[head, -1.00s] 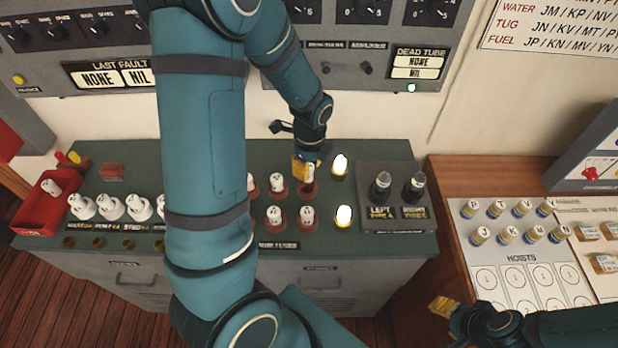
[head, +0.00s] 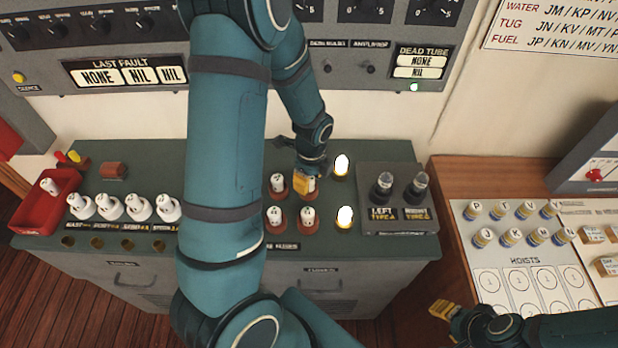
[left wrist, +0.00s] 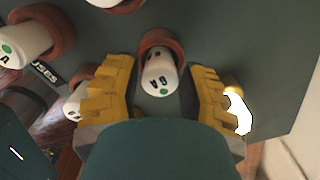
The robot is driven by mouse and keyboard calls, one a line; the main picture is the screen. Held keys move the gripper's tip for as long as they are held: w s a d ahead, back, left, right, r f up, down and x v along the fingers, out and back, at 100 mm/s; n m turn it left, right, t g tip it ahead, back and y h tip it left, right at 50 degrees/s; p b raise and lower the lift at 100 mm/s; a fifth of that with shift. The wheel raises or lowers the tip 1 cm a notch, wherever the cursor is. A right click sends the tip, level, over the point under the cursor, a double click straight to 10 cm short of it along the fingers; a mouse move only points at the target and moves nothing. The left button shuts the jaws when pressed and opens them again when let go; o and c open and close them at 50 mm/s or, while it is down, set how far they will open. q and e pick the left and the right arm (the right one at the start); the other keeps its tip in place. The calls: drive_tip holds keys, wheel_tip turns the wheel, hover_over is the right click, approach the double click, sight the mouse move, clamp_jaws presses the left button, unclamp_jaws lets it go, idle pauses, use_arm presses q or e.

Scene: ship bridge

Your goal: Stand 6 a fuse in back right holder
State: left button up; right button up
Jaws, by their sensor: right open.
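A white fuse (head: 312,184) stands in the reddish back right holder (head: 299,193), partly hidden by my left gripper (head: 305,184). In the left wrist view, a fuse marked 6A (left wrist: 160,75) sits upright in its reddish ring (left wrist: 163,38). The yellow fingers of my left gripper (left wrist: 158,100) are open on either side of it, with a visible gap at each side. Other white fuses stand in the back left holder (head: 277,183), front left holder (head: 275,218) and front right holder (head: 308,217). My right gripper (head: 443,309) is open and empty at the lower right.
Two lit white lamps (head: 342,165) stand right of the holders. Beyond them is a grey block with two dark tubes (head: 382,188). White fuses (head: 110,206) line the cabinet's left, beside a red tray (head: 38,222). A wooden desk (head: 452,170) is at right.

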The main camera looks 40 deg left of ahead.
sight(311, 179)
use_arm(q)
drive_tip(key=shift+o, duration=0.3)
drive_tip(key=shift+r, duration=0.1)
drive_tip(key=shift+r, duration=0.15)
wheel_tip(311, 179, up, 12)
drive_tip(key=p, duration=0.1)
drive_tip(key=shift+d+r+p, duration=0.15)
drive_tip(key=shift+d+p, duration=0.15)
drive_tip(key=shift+p, duration=0.1)
idle(0.3)
